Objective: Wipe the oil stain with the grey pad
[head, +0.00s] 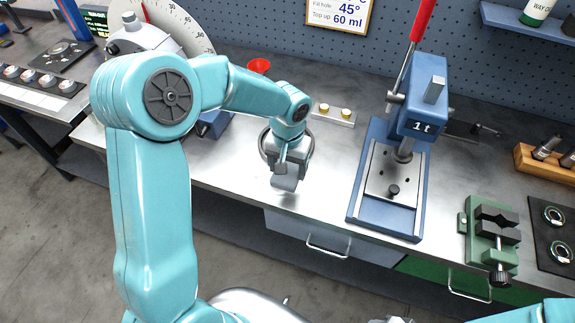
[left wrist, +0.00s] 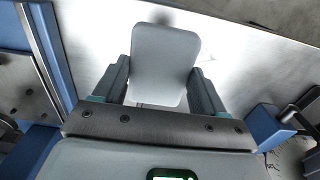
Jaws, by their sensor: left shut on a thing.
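My left gripper (head: 287,172) is shut on the grey pad (head: 284,184) over the front part of the steel bench, left of the blue press. In the left wrist view the pad (left wrist: 165,58) is a pale grey rounded block between the two fingers of my left gripper (left wrist: 162,88). I cannot tell whether the pad touches the bench. No oil stain shows clearly. A small dark smudge (left wrist: 160,18) lies just beyond the pad's far edge in the left wrist view; I cannot tell if it is stain or shadow. My right gripper is not in view.
The blue press (head: 420,105) marked 1t stands right of the gripper. A green vise (head: 490,235) is at the right. Bare bench (head: 325,165) lies between gripper and press.

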